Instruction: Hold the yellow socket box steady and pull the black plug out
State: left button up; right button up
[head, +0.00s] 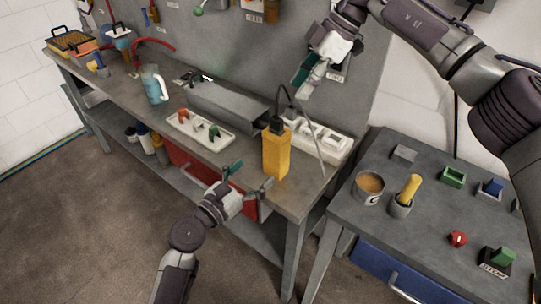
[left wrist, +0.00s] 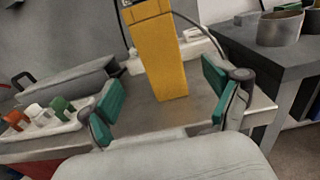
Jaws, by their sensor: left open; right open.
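The yellow socket box (head: 276,158) stands upright near the front right end of the grey workbench. The black plug (head: 275,124) sits at its top, with a black cable looping up from it. My left gripper (head: 250,177) is open in front of the box at the bench edge. In the left wrist view the box (left wrist: 162,60) shows upright beyond and between the two green-padded fingers, with no visible contact; its top is cut off. My right gripper (head: 306,84) is open and empty, above and behind the box, near the wall panel.
A white tray with blocks (head: 190,136) lies left of the box. A white socket strip (head: 328,139) lies behind it to the right. A grey metal block (head: 225,105) and a blue jug (head: 153,86) stand further left. A second table (head: 415,235) with a tin is at right.

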aim_at(271, 157)
pick_arm(q)
jog(key=x, duration=0.9)
jog(key=shift+w+d, duration=0.15)
jog(key=shift+w, duration=0.05)
jog(key=c, duration=1.3)
jog(key=shift+c, duration=0.2)
pick_arm(e)
jog(key=shift+o, duration=1.9)
jog(key=s+a+n+t+h, duration=0.3)
jog(key=s+a+n+h, duration=0.1)
jog(key=a+n+h, duration=0.3)
jog(key=shift+a+r+n+t, duration=0.4)
jog(key=shift+r, duration=0.05)
pick_arm(q)
jog(key=shift+s+a, duration=0.1)
jog(key=shift+a, duration=0.15)
jog(key=shift+d, duration=0.2)
pick_arm(e)
jog(key=shift+n+t+h, duration=0.5)
jog(key=shift+n+h, duration=0.1)
jog(key=shift+h, duration=0.2)
jog(key=x, duration=1.1)
jog(key=shift+s+a+f, duration=0.1)
jog(key=shift+s+f, duration=0.05)
jog(key=shift+f, duration=0.15)
